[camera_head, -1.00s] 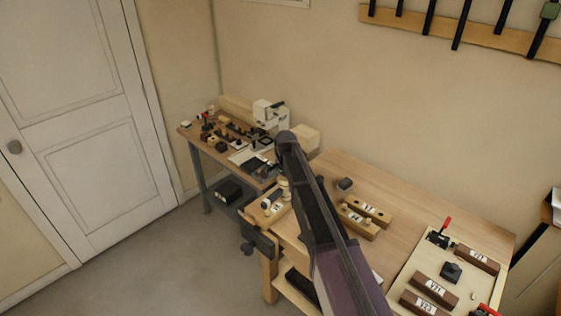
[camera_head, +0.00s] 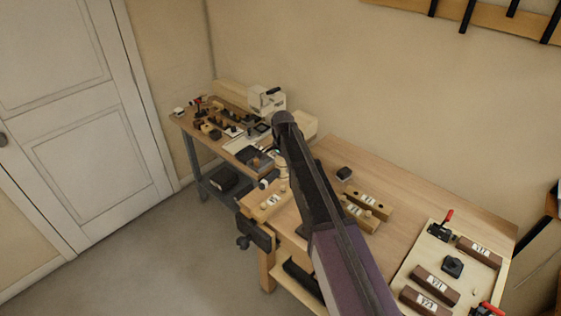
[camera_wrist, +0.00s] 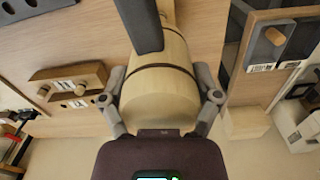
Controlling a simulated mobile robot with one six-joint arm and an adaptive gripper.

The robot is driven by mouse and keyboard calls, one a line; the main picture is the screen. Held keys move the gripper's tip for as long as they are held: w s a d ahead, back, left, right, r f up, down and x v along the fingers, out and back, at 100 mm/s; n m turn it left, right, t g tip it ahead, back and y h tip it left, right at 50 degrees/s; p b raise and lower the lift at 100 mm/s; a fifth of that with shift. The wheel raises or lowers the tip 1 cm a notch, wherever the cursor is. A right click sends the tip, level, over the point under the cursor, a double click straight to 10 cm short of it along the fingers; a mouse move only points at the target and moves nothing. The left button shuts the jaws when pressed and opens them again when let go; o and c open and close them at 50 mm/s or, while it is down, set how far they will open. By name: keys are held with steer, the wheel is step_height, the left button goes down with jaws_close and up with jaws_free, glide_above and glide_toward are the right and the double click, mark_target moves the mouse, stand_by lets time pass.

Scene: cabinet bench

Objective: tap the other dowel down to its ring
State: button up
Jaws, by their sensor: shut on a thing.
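My gripper (camera_wrist: 163,98) is shut on a pale wooden cylinder with dark bands (camera_wrist: 160,75), which looks like a mallet head. In the head view, the cylinder (camera_head: 281,166) shows partly behind my arm, above the near left bench corner. A pale labelled block (camera_head: 270,204) sits at that corner by the vise, with small pale dowels (camera_head: 283,187) on it. The cylinder appears beyond them and apart. The dowels' rings are too small to make out. In the wrist view, this block is not clearly visible; the cylinder and a dark bar (camera_wrist: 140,25) cover the middle.
Two labelled wooden blocks (camera_head: 374,201) with round pegs lie right of my arm; they also show in the wrist view (camera_wrist: 68,82). A fixture board (camera_head: 405,270) fills the bench's right. The back bench (camera_head: 190,123) is cluttered.

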mark_target(282, 176)
steer(key=shift+r+p, duration=0.8)
steer(key=shift+r, duration=0.1)
steer(key=shift+f, duration=0.2)
steer(key=shift+f+b, duration=2.3)
steer(key=shift+b, duration=0.15)
steer(key=shift+f+b, duration=1.35)
steer(key=shift+b, duration=0.1)
steer(key=shift+r+p, duration=1)
steer(key=shift+p, duration=0.1)
